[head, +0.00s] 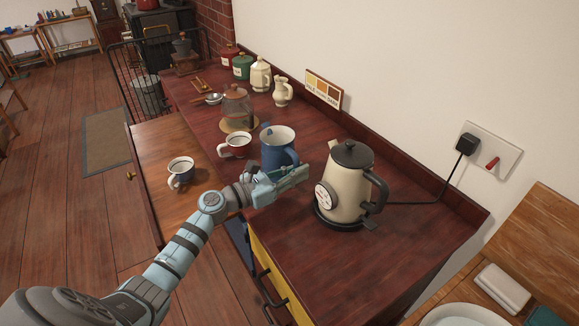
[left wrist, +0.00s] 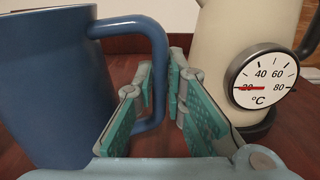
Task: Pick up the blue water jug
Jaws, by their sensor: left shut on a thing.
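The blue water jug (head: 274,153) is a blue enamel jug with a white inside, upright on the dark red wooden counter. It fills the left side of the left wrist view (left wrist: 52,85), with its handle (left wrist: 157,60) on its right. My left gripper (head: 291,174) is at the handle side of the jug, its green-padded fingers (left wrist: 158,108) on either side of the handle and shut on it. The jug appears to rest on the counter; its base is partly hidden by my gripper. My right gripper is in neither view.
A cream kettle (head: 346,185) with a temperature dial stands close to the right of my gripper. The front counter is clear.

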